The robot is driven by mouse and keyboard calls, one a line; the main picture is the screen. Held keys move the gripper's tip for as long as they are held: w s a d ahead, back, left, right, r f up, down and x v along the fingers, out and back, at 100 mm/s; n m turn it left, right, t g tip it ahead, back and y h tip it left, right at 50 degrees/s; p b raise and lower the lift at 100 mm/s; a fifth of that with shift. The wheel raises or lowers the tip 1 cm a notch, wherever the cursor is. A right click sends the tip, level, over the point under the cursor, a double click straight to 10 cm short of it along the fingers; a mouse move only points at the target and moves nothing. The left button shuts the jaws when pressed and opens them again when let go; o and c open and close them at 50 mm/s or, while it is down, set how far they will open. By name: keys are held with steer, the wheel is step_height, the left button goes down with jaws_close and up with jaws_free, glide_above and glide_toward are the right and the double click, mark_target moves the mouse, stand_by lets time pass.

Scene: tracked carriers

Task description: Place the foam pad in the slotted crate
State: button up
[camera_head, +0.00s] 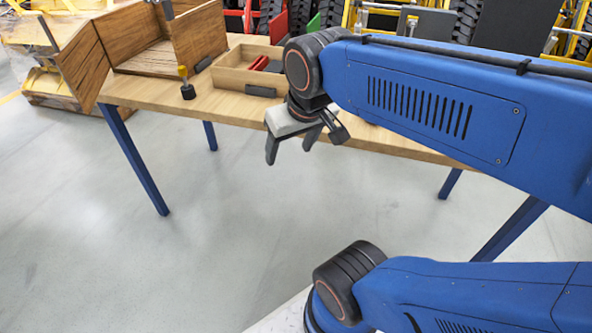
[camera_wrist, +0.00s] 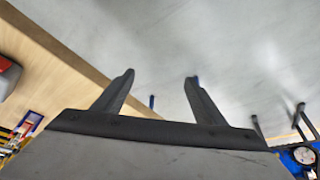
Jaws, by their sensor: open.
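My gripper (camera_head: 291,149) hangs in front of the table's near edge, above the floor, with its fingers apart and nothing between them. The wrist view shows the same two spread fingers (camera_wrist: 160,78) with bare floor behind them. A light wooden tray-like crate (camera_head: 231,78) stands on the table, behind and left of my gripper; it looks like the slotted crate. Red and dark pieces lie inside it, and my arm hides its right part. I cannot pick out the foam pad with certainty.
The wooden table (camera_head: 140,92) has blue legs. A larger open wooden box (camera_head: 199,35) with a swung-out panel (camera_head: 82,68) stands at its left end. A small yellow-topped dark object (camera_head: 187,88) stands near the front edge. The floor (camera_head: 220,240) before the table is clear.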

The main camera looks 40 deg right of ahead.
steer(key=shift+n, duration=0.6)
steer(key=s+f, duration=0.1)
steer(key=s, duration=0.1)
steer(key=s+a+f, duration=0.1)
steer(key=f, duration=0.1)
steer(key=shift+s+f, duration=0.25)
steer(key=shift+s, duration=0.15)
